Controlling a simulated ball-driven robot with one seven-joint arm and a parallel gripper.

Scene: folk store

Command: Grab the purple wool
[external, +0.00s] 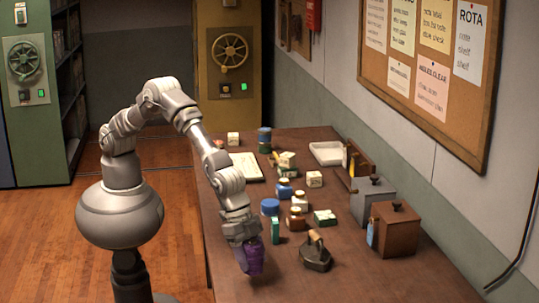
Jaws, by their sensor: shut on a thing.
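The purple wool (250,263) is a small dark purple bundle at the near left part of the brown table. My gripper (246,246) points down and is shut on the purple wool. The fingertips are largely hidden by the wool and the wrist. I cannot tell whether the wool touches the table top or is just above it.
A teal box (275,231) stands close behind my gripper. A dark iron (316,253) with a wooden handle is to the right. Several jars and small boxes stand farther back. A brown wooden box (394,230) and a grey box (372,201) line the wall side. The table's near part (360,283) is clear.

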